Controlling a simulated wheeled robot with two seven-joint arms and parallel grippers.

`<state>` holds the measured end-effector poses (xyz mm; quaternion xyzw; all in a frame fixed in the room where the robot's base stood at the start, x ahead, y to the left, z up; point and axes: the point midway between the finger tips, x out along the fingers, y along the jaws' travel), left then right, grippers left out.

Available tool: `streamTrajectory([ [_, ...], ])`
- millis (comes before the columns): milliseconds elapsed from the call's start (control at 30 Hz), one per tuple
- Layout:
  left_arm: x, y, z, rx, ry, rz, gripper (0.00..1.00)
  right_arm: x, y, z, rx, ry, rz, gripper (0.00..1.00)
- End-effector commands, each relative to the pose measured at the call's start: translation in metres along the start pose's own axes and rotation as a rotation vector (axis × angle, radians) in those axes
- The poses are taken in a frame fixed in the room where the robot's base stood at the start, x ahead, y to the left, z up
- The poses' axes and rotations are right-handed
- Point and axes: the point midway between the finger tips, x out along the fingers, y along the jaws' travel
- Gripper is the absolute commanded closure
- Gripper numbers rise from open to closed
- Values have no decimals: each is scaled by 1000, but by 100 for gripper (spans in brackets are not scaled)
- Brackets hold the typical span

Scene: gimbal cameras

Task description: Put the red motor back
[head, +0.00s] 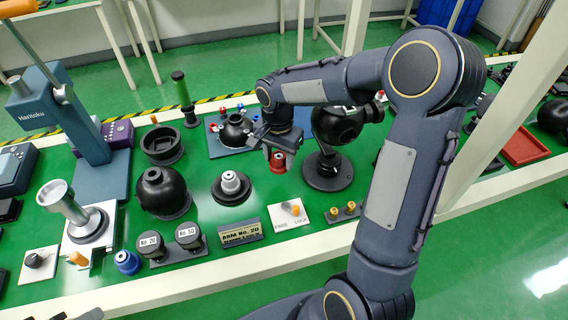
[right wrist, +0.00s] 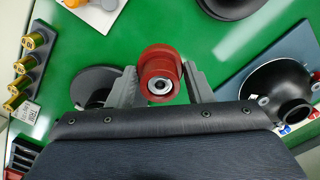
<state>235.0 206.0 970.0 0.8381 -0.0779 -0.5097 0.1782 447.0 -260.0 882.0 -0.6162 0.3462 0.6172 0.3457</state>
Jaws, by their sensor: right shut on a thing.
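The red motor (head: 278,163) is between the fingers of my right gripper (head: 280,145), which is shut on it above the green bench. The right wrist view shows the red motor (right wrist: 160,72) end on, with a pale ring and dark centre, and a finger on each side. A black ball-shaped gimbal (head: 338,125) on a round stand (head: 327,171) is just right of the gripper, partly hidden by my arm. A black dome (head: 236,130) on a blue-grey plate (head: 222,148) is to its left. My left gripper is not in view.
A white-topped motor on a black disc (head: 231,186) stands front left of the gripper. A FREE/LOCK switch plate (head: 290,214), a name sign (head: 240,234) and yellow-topped pegs (head: 343,212) line the front. A black sphere (head: 163,193) and a blue press (head: 60,120) stand left.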

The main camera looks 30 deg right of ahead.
Motion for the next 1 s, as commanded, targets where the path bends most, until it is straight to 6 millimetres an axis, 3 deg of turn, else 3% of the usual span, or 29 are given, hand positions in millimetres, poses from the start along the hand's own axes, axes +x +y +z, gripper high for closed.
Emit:
streamTrajectory([
  [333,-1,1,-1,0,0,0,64,25,2,-21,1,-1,0,85],
  [533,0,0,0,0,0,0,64,54,2,-21,-3,-1,1,85],
  [900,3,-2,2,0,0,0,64,60,2,-21,-2,1,-1,85],
  [933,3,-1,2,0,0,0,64,60,2,-21,-1,1,-1,52],
  [1000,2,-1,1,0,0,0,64,58,2,-21,-1,1,-1,43],
])
